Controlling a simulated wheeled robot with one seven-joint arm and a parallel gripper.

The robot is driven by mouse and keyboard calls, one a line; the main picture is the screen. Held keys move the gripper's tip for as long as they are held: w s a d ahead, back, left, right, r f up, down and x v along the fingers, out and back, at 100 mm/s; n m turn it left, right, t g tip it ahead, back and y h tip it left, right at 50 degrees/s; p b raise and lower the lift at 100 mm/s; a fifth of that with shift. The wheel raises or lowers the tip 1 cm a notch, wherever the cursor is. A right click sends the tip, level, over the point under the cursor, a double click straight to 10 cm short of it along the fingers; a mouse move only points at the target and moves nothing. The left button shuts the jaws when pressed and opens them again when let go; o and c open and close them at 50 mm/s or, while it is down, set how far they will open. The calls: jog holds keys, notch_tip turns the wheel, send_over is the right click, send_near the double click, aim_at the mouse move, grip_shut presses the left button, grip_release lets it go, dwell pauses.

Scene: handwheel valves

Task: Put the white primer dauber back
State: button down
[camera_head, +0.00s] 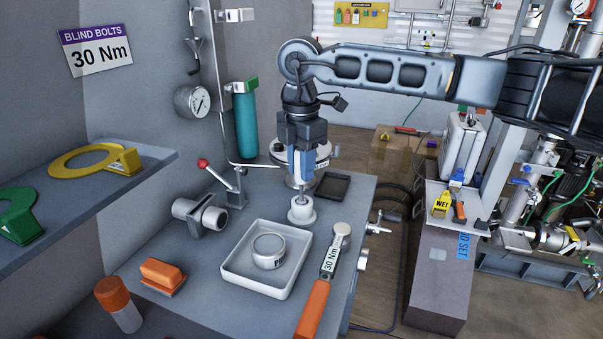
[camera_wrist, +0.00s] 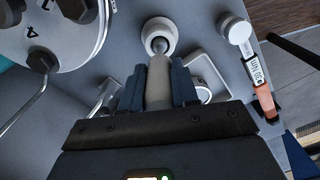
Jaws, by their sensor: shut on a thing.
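My gripper (camera_head: 302,172) points down over the grey bench and is shut on the white primer dauber (camera_head: 296,168). In the wrist view its pale handle (camera_wrist: 159,80) sits between the dark blue fingers (camera_wrist: 159,92). The dauber is about upright, and its lower end meets the mouth of a small white pot (camera_head: 301,211). The pot also shows just beyond the dauber in the wrist view (camera_wrist: 160,28). I cannot tell how deep the tip is in the pot.
A white tray (camera_head: 233,268) holding a round tin (camera_head: 268,251) stands in front of the pot. An orange-handled 30 Nm wrench (camera_head: 322,281) lies to its right. A flanged valve body (camera_head: 288,151) is close behind the gripper, beside a dark shallow tray (camera_head: 333,186).

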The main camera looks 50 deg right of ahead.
jog(key=shift+f, duration=1.3)
jog(key=shift+f, duration=0.15)
jog(key=c, duration=0.8)
grip_release()
jog(key=shift+c, duration=0.2)
notch_tip(320, 180, up, 8)
jog(key=shift+w+f+b, duration=0.1)
jog(key=shift+b, duration=0.35)
